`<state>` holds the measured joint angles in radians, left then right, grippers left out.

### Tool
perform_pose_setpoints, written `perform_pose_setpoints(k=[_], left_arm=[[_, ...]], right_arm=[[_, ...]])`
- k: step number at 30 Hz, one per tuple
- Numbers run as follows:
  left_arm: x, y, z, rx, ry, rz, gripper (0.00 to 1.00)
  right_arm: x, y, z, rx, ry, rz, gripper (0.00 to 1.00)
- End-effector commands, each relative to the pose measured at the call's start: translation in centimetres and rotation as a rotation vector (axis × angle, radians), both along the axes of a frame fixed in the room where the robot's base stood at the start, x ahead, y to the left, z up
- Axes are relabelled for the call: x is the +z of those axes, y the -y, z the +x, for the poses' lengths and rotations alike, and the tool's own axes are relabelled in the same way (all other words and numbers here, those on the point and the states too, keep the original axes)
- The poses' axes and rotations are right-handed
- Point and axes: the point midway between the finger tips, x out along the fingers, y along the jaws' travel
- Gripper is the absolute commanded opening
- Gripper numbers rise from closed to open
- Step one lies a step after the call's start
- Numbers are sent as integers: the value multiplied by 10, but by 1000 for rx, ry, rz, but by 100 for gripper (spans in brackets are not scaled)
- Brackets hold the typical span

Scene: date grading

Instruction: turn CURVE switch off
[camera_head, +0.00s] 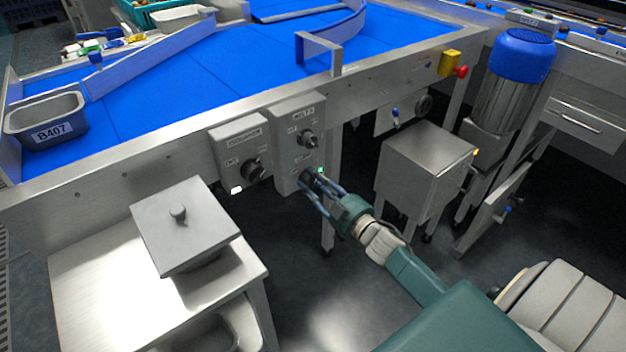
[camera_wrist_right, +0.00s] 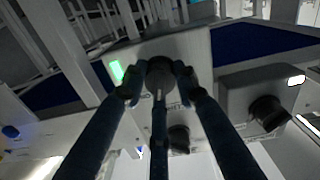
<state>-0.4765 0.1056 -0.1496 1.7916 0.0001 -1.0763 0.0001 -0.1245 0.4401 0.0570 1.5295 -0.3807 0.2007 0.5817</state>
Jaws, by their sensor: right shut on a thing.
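A grey control box (camera_head: 299,110) on the conveyor's side carries two dark rotary knobs, one above the other. The upper knob (camera_head: 307,138) is free. My right gripper (camera_head: 313,187) is shut on the lower knob (camera_wrist_right: 161,72), with fingers on both sides of it in the right wrist view. A green lamp (camera_head: 320,170) glows beside this knob and also shows in the right wrist view (camera_wrist_right: 116,71). The lettering is too small to tell which knob is marked CURVE. My left gripper is not in view.
A second box (camera_head: 236,137) with its own knob (camera_head: 253,170) and a lit white lamp (camera_head: 237,190) is just left. A lidded steel bin (camera_head: 185,225) stands at lower left. A steel cabinet (camera_head: 425,165) and a red stop button (camera_head: 461,72) are to the right.

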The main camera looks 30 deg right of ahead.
Motion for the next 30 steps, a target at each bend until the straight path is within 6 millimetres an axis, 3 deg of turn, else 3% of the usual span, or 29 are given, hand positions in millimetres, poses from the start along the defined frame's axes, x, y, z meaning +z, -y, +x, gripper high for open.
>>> perform_pose_setpoints(k=[13, 30], left_arm=[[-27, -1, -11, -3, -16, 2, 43], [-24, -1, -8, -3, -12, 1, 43]], right_arm=[[2, -1, 1, 0, 37, -423, 3], [0, -2, 0, 2, 76, -930, 3]])
